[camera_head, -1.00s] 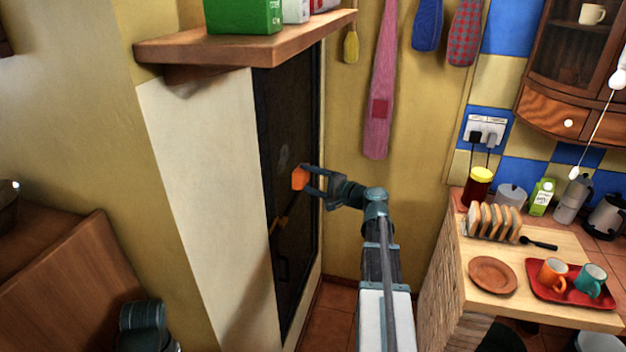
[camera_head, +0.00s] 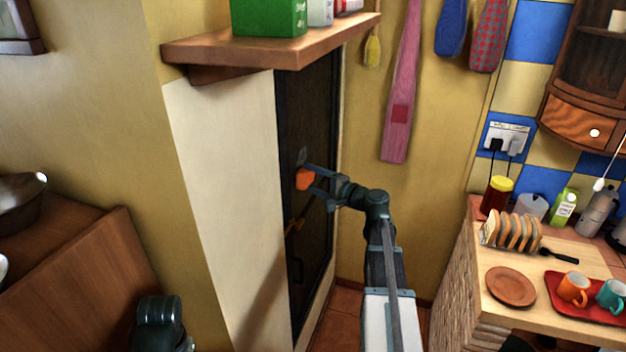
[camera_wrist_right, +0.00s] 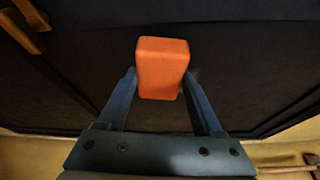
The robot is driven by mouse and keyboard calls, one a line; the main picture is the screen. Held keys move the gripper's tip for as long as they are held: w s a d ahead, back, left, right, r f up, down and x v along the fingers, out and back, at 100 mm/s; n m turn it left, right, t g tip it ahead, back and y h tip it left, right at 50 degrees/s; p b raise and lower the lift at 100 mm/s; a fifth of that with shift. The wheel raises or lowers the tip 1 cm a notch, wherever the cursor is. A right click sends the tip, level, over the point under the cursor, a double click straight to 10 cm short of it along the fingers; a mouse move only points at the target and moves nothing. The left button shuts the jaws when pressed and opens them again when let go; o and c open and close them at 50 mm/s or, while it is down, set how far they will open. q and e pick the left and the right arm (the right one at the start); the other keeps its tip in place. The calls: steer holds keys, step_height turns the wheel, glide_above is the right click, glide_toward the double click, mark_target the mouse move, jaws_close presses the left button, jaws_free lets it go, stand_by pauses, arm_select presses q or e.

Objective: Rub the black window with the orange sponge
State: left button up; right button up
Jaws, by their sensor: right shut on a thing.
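The black window (camera_head: 322,110) is a tall dark panel set in the side of the cream wall block, below the shelf. A small pale smudge (camera_head: 301,156) shows on it. My right gripper (camera_head: 314,183) is shut on the orange sponge (camera_head: 304,180), holding it in front of the window just below the smudge. In the right wrist view the sponge (camera_wrist_right: 162,68) sits between the fingertips with the dark window surface (camera_wrist_right: 255,70) behind it. I cannot tell whether the sponge touches the window.
A wooden shelf (camera_head: 275,55) with a green box (camera_head: 268,15) juts out above the window. A brown bar-like piece (camera_head: 295,225) shows on the window below the sponge. At right, a counter holds toast (camera_head: 512,232), a plate (camera_head: 510,287) and a red tray (camera_head: 590,308) with mugs.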

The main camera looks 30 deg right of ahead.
steer(key=shift+w+a, duration=0.65)
steer(key=shift+w, duration=0.15)
stand_by(0.5)
steer(key=shift+d, duration=0.1)
steer(key=shift+w+d, duration=1.05)
steer(key=shift+d, duration=0.3)
steer(key=shift+w+d, duration=1.25)
steer(key=shift+w+d, duration=1.2)
steer(key=shift+d, duration=0.15)
steer(key=shift+s+a, duration=0.1)
steer(key=shift+s, duration=0.05)
steer(key=shift+s+a, duration=1.05)
steer(key=shift+a, duration=0.3)
